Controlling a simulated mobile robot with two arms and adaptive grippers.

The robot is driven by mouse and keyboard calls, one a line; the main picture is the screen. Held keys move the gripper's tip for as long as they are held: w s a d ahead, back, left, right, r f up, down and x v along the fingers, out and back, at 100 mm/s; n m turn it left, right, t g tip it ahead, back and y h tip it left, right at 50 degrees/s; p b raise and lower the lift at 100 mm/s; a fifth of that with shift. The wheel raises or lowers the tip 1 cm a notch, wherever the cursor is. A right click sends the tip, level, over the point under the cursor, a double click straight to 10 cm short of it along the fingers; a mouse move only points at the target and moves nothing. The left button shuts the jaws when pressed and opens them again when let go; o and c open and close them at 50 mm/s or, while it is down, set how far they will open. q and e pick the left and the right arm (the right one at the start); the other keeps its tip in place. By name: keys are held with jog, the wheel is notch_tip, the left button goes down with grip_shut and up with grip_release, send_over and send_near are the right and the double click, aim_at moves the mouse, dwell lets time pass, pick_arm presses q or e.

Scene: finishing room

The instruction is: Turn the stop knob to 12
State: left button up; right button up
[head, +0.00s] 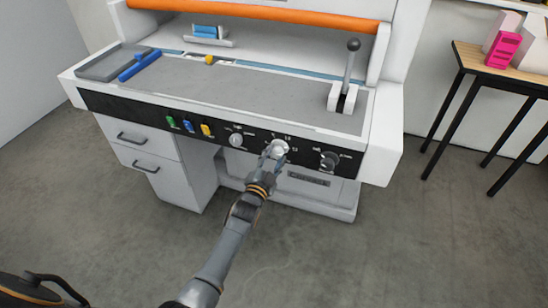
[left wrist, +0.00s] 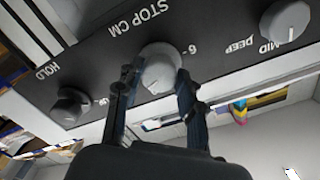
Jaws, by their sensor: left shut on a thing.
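The stop knob (head: 280,146) is a round light grey dial in the middle of the black front panel. In the left wrist view the same knob (left wrist: 160,68) sits by the printed words STOP CM, with a digit reading as 6 or 9 to its right. My left gripper (head: 271,152) reaches it from below and in front. In the left wrist view its two fingers (left wrist: 157,84) are on either side of the knob, shut on it. The knob's pointer cannot be made out clearly. My right gripper is not in view.
Another knob (head: 236,140) stands left of the stop knob and a darker one (head: 329,161) right. Green, blue and yellow switches (head: 188,126) are further left. A lever (head: 350,65) rises from the worktop. A side table (head: 500,67) stands right. The floor in front is clear.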

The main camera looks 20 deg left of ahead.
pick_arm(q)
jog(key=shift+m, duration=1.6)
jog(key=shift+b, duration=0.3)
jog(key=o, duration=1.2)
jog(key=shift+c, duration=0.2)
jog(key=shift+s, duration=0.5)
jog(key=s, duration=1.1)
jog(key=shift+a, duration=0.2)
